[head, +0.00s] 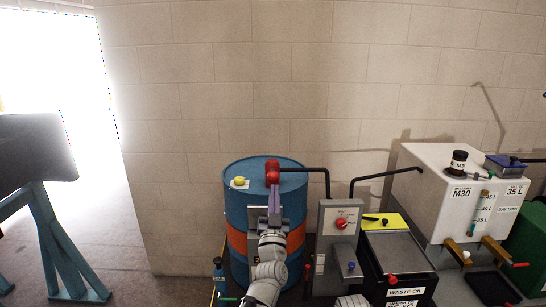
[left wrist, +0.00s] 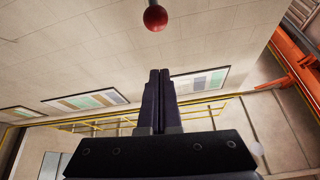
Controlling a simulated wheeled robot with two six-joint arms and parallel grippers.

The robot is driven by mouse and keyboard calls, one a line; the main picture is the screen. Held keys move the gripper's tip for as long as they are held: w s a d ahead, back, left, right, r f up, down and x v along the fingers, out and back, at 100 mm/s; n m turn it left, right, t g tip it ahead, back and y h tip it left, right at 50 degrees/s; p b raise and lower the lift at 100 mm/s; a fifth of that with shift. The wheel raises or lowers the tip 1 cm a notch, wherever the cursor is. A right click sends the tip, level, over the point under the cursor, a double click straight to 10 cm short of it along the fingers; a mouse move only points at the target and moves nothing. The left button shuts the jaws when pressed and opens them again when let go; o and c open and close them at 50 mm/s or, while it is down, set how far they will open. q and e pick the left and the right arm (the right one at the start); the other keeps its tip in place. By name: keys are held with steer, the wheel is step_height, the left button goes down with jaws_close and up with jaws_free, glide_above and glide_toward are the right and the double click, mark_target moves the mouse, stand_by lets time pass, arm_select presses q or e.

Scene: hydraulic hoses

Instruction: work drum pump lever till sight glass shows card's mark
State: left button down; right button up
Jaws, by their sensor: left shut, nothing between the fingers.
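The blue drum (head: 236,215) with an orange band stands against the wall. The red pump (head: 272,166) is on its top. My left gripper (head: 274,189) is in front of the drum, pointing up towards the pump, shut and empty. In the left wrist view, a red ball knob (left wrist: 155,17) shows beyond the shut fingertips (left wrist: 160,72), apart from them. A card (head: 515,191) there appears to read 35 L.
A black hose (head: 326,178) runs from the drum to a grey panel with a red button (head: 341,223). A black waste oil box (head: 398,263) and the white tank (head: 418,180) stand to the right. A teal stand (head: 60,240) is far left; floor between it and the drum is clear.

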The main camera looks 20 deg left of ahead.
arm_select(q)
steer(key=shift+s+d+r+m+p, duration=0.15)
steer(key=shift+r+m+p, duration=0.15)
steer(key=shift+r+p, duration=0.35)
arm_select(e)
step_height(320, 180, up, 2)
steer(key=shift+r, duration=0.1)
arm_select(q)
step_height(320, 180, up, 5)
steer(key=p, duration=0.4)
glide_above(274, 175)
steer(key=s+d, duration=0.1)
arm_select(e)
step_height(274, 175, up, 4)
arm_select(q)
steer(key=shift+s+a+f+b, duration=0.1)
steer(key=shift+a+f+b, duration=0.05)
steer(key=shift+f+b, duration=0.95)
steer(key=shift+s+a+f+b, duration=0.1)
steer(key=shift+a+f+b, duration=0.05)
steer(key=shift+f+b, duration=0.95)
arm_select(e)
steer(key=shift+f, duration=1.95)
arm_select(q)
steer(key=shift+f, duration=0.15)
arm_select(e)
steer(key=shift+f, duration=0.1)
